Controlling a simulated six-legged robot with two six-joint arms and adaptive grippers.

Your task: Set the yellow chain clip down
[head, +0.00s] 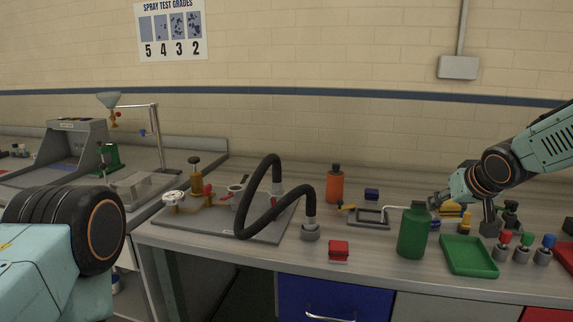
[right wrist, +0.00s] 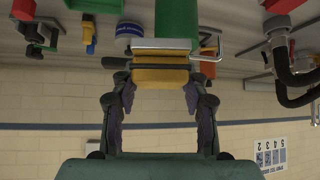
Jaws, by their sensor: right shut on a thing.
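My right gripper (head: 441,203) reaches in from the right over the bench, behind the green bottle. In the right wrist view my right gripper (right wrist: 158,82) is shut on the yellow chain clip (right wrist: 161,73), with one finger at each end of it. The clip has a dark bar on it, and a silver strip lies just beyond. In the head view the clip (head: 452,208) is a small yellow block partly hidden by the gripper. I cannot tell whether it touches the bench. My left arm shows at the lower left, its gripper out of frame.
The green bottle (head: 413,232) stands close in front of the right gripper. A green tray (head: 468,256), a small yellow item (head: 466,221) and several colour-capped pieces stand to the right. A grey frame (head: 369,218), an orange bottle (head: 335,184) and a red block (head: 338,250) are to the left.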

